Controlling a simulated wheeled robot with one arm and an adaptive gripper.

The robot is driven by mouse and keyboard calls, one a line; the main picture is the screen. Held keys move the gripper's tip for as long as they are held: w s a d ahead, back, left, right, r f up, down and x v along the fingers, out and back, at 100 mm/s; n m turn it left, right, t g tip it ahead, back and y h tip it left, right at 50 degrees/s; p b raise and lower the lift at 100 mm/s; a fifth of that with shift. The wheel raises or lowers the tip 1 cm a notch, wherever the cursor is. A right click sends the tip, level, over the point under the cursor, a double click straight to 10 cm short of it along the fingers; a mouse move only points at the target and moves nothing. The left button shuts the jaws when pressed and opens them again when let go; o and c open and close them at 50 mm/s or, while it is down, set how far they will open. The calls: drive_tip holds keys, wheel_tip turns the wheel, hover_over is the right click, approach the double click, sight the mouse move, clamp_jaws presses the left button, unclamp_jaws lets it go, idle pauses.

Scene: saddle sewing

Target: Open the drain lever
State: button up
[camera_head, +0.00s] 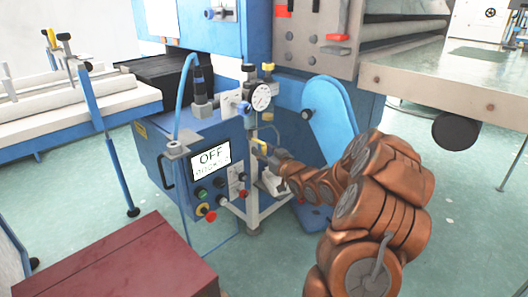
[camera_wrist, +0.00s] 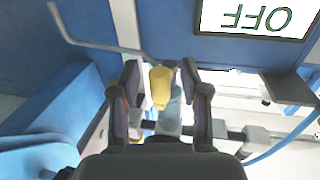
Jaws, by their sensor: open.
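The drain lever, as far as I can tell, is the short yellow handle (camera_wrist: 160,88) on a pale fitting in the wrist view. It sits between my gripper's two fingers (camera_wrist: 159,72), which are spread with a gap on either side of it. In the head view my gripper (camera_head: 268,155) reaches in from the right to the small pipe stand, by a yellow handle (camera_head: 259,146). The gripper partly hides the fitting there, and I cannot tell whether a finger touches it.
A control panel with an "OFF" display (camera_head: 210,159) and buttons stands left of the gripper. A pressure gauge (camera_head: 261,97) is above it, and a blue rounded cover (camera_head: 331,112) is to the right. A dark red box (camera_head: 130,262) fills the lower left.

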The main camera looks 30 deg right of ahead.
drive_tip(key=shift+c, duration=0.3)
clamp_jaws()
idle(0.3)
